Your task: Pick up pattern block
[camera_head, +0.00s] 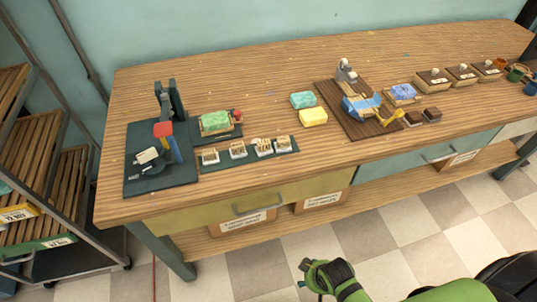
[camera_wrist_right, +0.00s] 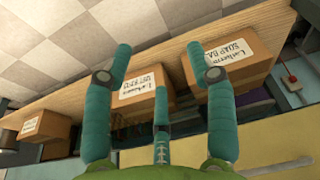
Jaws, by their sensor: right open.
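Several small pale blocks with raised tops stand in a row on a dark green mat (camera_head: 248,160) on the workbench. One is the leftmost block (camera_head: 210,157), another the second block (camera_head: 238,150). I cannot tell which is the pattern block. My right gripper (camera_head: 316,274) is low in front of the bench, well apart from the blocks. In the right wrist view my right gripper (camera_wrist_right: 160,52) has its fingers spread with nothing between them. The blocks do not show there. My left gripper is not in view.
A dark press stand (camera_head: 178,150) is left of the mat. A green soap (camera_head: 215,121) lies behind it. Teal (camera_head: 302,100) and yellow soaps (camera_head: 313,117) lie right of it. The bench drawer (camera_head: 240,207) and labelled cardboard boxes (camera_wrist_right: 230,52) are below. A shelf rack (camera_head: 45,190) stands left.

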